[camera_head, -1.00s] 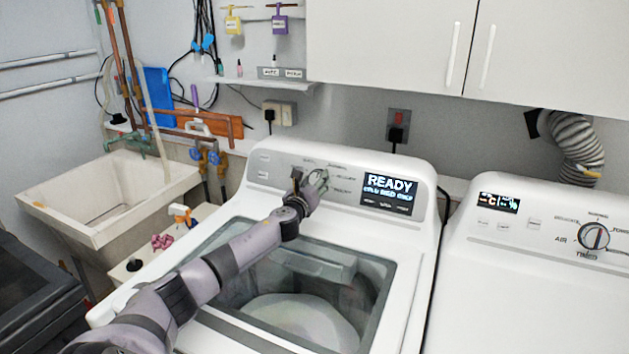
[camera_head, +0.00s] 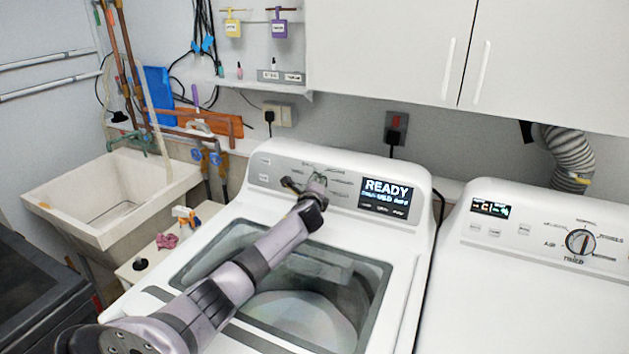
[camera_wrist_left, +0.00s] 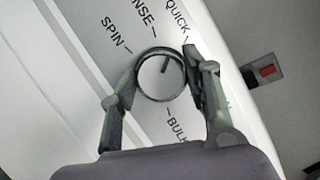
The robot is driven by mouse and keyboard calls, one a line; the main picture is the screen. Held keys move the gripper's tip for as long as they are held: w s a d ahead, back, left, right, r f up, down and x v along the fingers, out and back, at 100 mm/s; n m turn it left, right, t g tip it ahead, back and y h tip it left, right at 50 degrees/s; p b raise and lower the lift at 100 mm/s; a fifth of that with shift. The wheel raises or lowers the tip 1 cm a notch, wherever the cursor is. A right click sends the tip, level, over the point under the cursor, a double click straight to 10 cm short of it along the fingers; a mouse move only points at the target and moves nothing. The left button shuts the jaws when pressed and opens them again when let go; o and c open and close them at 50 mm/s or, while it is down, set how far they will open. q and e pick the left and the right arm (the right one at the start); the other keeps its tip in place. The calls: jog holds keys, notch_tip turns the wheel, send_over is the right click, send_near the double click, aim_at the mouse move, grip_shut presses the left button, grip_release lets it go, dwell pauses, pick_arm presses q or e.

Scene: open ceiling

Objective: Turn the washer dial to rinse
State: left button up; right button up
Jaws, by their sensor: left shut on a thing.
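The washer (camera_head: 408,250) stands in the middle of the head view, its display reading READY. Its round dial is mostly hidden there by my left gripper (camera_head: 318,181), which is at the control panel. In the left wrist view the dial (camera_wrist_left: 160,75) is a grey ring with a dark pointer mark. My left gripper (camera_wrist_left: 162,72) is shut on it, one finger on each side. The labels SPIN, a cut-off NSE, QUICK and BULK surround the dial. The mark points upward, roughly between NSE and QUICK; the exact setting is hard to tell. My right gripper is not in view.
A second machine with its own dial (camera_head: 580,242) stands at the right. A utility sink (camera_head: 110,190) is at the left, with a small bench holding a spray bottle (camera_head: 185,215) beside it. White cabinets (camera_head: 400,50) hang above the washer. A wall socket (camera_head: 396,128) is behind it.

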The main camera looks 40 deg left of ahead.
pick_arm(q)
jog(key=shift+n+g+h+p, duration=0.2)
jog(key=shift+n+g+p, duration=0.45)
jog(key=shift+n, duration=0.8)
jog(key=shift+n+g+h+p, duration=0.25)
jog(key=shift+n+p, duration=0.7)
jog(key=shift+n, duration=0.5)
jog(key=o, duration=1.2)
jog(key=shift+c, duration=0.2)
jog(key=shift+r, duration=0.1)
jog(key=v, duration=1.2)
